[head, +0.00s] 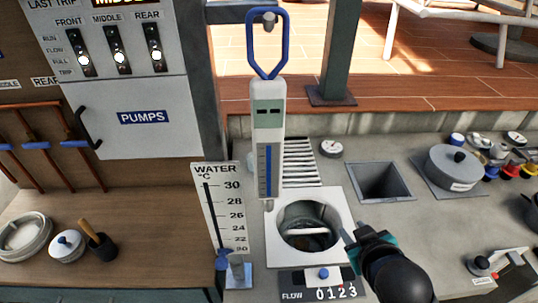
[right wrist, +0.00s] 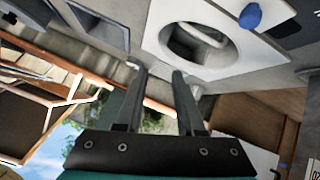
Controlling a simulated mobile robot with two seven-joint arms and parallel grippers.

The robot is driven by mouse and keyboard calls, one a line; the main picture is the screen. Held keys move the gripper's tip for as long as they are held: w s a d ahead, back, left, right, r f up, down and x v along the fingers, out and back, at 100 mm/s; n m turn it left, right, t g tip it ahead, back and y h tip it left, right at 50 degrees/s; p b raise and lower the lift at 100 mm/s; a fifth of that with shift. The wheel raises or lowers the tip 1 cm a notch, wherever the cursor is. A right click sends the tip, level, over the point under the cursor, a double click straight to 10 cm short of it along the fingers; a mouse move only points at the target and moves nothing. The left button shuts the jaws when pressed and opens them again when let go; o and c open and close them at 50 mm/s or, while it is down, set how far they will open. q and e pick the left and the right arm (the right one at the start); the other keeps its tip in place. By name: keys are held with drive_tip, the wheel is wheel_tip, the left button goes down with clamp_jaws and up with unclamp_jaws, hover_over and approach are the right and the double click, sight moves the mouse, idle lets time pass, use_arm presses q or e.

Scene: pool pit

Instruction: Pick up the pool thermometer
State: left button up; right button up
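The pool thermometer (head: 268,112) is a tall white body with a grey-green display, a blue column on a scale and a blue loop handle (head: 267,42). It hangs upright, its loop around a peg, in the upper middle of the head view. My right gripper (head: 347,233) is to the right of and below it, beside the round basin opening, and touches nothing that I can see. In the right wrist view the two fingers (right wrist: 160,72) stand apart with nothing between them. I cannot make out the thermometer there. My left gripper is not in view.
A white plate with a round opening (head: 340,206) lies below the thermometer. A water scale board (head: 220,210) stands at its left, a flow counter (head: 322,288) in front. The pumps cabinet (head: 140,118) is at left. A square recess (head: 382,182) and lidded pot (head: 455,166) are right.

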sight(286, 88)
drive_tip(key=w+a+r+n+t+y, duration=0.1)
drive_tip(key=w+r+n+t+y, duration=0.35)
drive_tip(key=r, duration=1.05)
drive_tip(key=w+r+n+t+y, duration=0.1)
drive_tip(key=w+r+n+t, duration=0.6)
drive_tip(key=r, duration=0.8)
drive_tip(key=s+a+r+n+g+y, duration=0.5)
drive_tip(key=r+n+g+y, duration=0.4)
drive_tip(key=n, duration=0.5)
drive_tip(key=s+a+r+n+g+y, duration=0.4)
drive_tip(key=s+r+n+g+y, duration=0.25)
drive_tip(key=n+y, duration=0.6)
drive_tip(key=s+d+f+n+g+h, duration=0.3)
drive_tip(key=s+f+n+g+h, duration=0.3)
drive_tip(key=n+h, duration=0.6)
drive_tip(key=shift+h, duration=0.3)
drive_tip(key=p+x, duration=0.1)
drive_tip(key=x, duration=0.2)
drive_tip(key=p+x, duration=0.1)
drive_tip(key=x, duration=0.6)
drive_tip(key=shift+s+a+r+p, duration=0.15)
drive_tip(key=shift+s+p, duration=0.1)
drive_tip(key=shift+p, duration=0.15)
drive_tip(key=shift+s+p+x, duration=0.2)
drive_tip(key=shift+p+x, duration=0.55)
drive_tip(key=shift+x, duration=1.8)
